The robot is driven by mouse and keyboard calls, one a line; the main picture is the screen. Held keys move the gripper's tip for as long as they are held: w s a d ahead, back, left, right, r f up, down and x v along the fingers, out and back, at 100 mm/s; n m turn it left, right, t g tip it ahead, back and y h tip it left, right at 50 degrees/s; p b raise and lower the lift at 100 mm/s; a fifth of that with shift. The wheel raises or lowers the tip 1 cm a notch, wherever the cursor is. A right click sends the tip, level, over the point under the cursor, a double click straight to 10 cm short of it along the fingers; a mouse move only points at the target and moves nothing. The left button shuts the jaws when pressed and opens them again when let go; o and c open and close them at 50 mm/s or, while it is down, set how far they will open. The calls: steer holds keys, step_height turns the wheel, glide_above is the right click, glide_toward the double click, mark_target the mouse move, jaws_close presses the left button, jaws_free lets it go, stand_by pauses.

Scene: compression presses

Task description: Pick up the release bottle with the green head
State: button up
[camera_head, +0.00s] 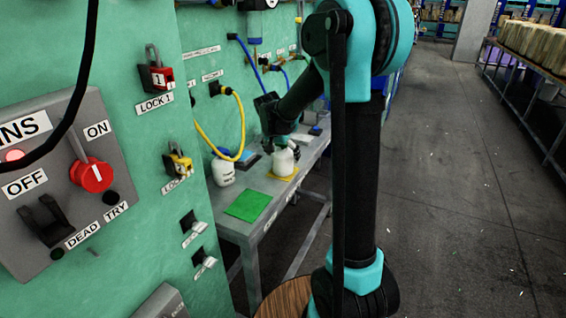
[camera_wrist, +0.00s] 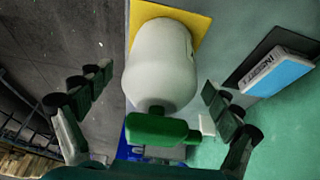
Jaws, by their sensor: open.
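The release bottle with the green head shows in the wrist view, with a white body (camera_wrist: 160,65) and a green head (camera_wrist: 158,129) toward the camera. It stands on a yellow mat (camera_wrist: 197,22). My gripper (camera_wrist: 158,84) is open, with one finger on each side of the bottle and visible gaps between. In the head view my gripper (camera_head: 280,138) is at the top of the white bottle (camera_head: 284,163), and its head is mostly hidden there.
A second white bottle (camera_head: 222,172) stands to the left, near the green press panel. A green mat (camera_head: 248,205) lies at the near end of the bench. A yellow hose (camera_head: 241,125) hangs from the panel. A blue-and-white insert box (camera_wrist: 277,72) lies beside the bottle.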

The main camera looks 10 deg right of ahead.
steer(key=shift+w+d+f, duration=0.15)
steer(key=shift+f, duration=0.35)
steer(key=c, duration=1.6)
steer(key=shift+o, duration=0.2)
